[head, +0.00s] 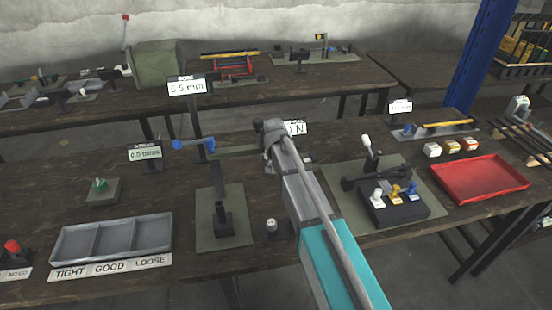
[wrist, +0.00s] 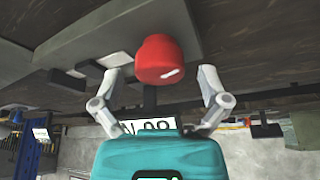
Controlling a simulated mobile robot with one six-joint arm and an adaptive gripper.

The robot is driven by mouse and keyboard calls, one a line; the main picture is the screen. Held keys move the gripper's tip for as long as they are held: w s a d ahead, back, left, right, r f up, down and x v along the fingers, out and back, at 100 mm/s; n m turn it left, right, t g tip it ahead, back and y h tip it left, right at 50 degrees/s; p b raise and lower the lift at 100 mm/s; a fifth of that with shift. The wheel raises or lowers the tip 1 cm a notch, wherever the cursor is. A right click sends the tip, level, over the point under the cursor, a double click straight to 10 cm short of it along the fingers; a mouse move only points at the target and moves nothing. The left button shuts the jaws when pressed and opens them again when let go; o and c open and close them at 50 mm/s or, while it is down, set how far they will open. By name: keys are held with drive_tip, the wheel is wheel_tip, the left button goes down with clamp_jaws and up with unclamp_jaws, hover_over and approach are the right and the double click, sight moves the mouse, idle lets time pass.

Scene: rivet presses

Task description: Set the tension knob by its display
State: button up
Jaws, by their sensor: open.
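A red knob (wrist: 162,60) with a small white mark on its face shows in the wrist view. My gripper (wrist: 161,74) is open, with one finger on each side of the knob and a visible gap on both sides. I cannot tell the depth between fingertips and knob. A white display (wrist: 150,126) stands beyond it, upside down and partly covered by my gripper's teal body. In the head view the display (head: 297,128) shows only "N" and part of another character beside my arm. The knob and my fingers are hidden in the head view.
A grey three-part tray (head: 112,239) labelled TIGHT, GOOD and LOOSE is at the left. Another display (head: 188,87) reads 6.5 mm, and one (head: 146,152) reads about 0.5 mm. A black block with coloured knobs (head: 402,208) and a red tray (head: 466,180) are at the right.

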drive_tip(key=shift+n+y, duration=0.3)
drive_tip(key=shift+n, duration=0.3)
drive_tip(key=shift+d+n+y, duration=0.1)
drive_tip(key=shift+n+y, duration=0.9)
drive_tip(key=shift+n, duration=1.6)
drive_tip(key=shift+w+n+g+y, duration=0.1)
drive_tip(key=shift+n+g+y, duration=0.45)
drive_tip(key=shift+n, duration=1.2)
drive_tip(key=shift+w+n+g+y, duration=0.1)
drive_tip(key=shift+n+g+y, duration=0.4)
drive_tip(key=shift+n, duration=1.25)
drive_tip(key=p+v, duration=1.3)
drive_tip(key=v, duration=0.1)
drive_tip(key=s+d+f+m+g+h+b, duration=0.1)
drive_tip(key=s+d+m, duration=0.4)
drive_tip(key=s+d, duration=0.2)
drive_tip(key=s+d+f+m+g+h, duration=0.1)
drive_tip(key=s+d+m, duration=0.3)
drive_tip(key=s+d, duration=0.4)
drive_tip(key=s+h, duration=0.1)
drive_tip(key=s, duration=0.2)
drive_tip(key=shift+s+f+m+b, duration=0.2)
drive_tip(key=shift+f+m+b, duration=0.15)
drive_tip(key=shift+f+m, duration=0.05)
drive_tip(key=shift+h, duration=0.25)
